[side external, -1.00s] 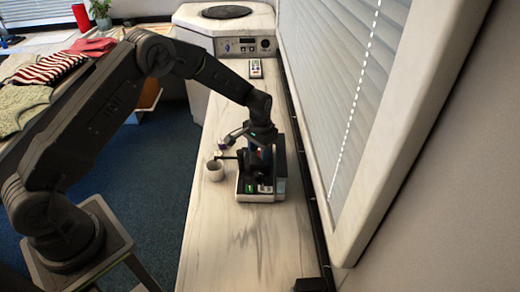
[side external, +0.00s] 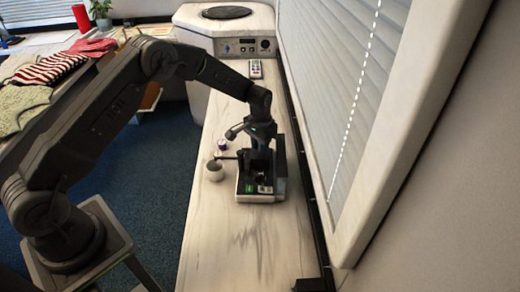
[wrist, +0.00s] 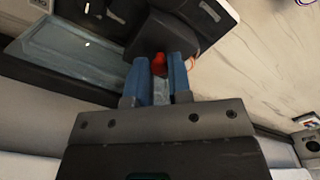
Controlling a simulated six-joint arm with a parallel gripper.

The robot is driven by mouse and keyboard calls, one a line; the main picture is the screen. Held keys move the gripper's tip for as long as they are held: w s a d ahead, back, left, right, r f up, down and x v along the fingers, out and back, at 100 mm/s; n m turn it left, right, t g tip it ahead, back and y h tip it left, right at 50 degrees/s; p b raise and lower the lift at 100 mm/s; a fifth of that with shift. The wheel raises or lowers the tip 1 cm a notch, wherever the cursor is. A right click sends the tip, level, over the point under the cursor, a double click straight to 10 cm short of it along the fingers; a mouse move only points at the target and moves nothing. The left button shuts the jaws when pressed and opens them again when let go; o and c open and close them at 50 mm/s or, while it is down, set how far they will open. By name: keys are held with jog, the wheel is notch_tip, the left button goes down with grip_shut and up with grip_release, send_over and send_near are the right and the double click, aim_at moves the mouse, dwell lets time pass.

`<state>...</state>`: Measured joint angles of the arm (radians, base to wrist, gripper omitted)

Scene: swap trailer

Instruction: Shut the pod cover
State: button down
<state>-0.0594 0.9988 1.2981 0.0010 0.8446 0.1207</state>
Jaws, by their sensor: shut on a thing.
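The coffee machine (side external: 261,197), dark with a pale base, stands on the counter. My gripper (side external: 258,160) is over its top, pointing down. In the wrist view, my gripper (wrist: 161,78) has its blue fingers shut on a small red handle (wrist: 158,65). The handle is at the edge of a dark part of the machine (wrist: 170,36), which looks like the pod cover. My wrist hides most of the cover in the side view, so I cannot tell how far it is open. A translucent tank (wrist: 75,50) shows beside it.
The window blind (side external: 345,90) and wall are close on the right.

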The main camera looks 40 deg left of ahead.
jog(key=shift+w+a, duration=1.2)
jog(key=shift+w, duration=0.2)
jog(key=c, duration=1.1)
grip_release()
jog(key=shift+o, duration=0.2)
jog(key=shift+r, duration=0.15)
notch_tip(320, 180, up, 14)
jog(key=shift+f, duration=0.2)
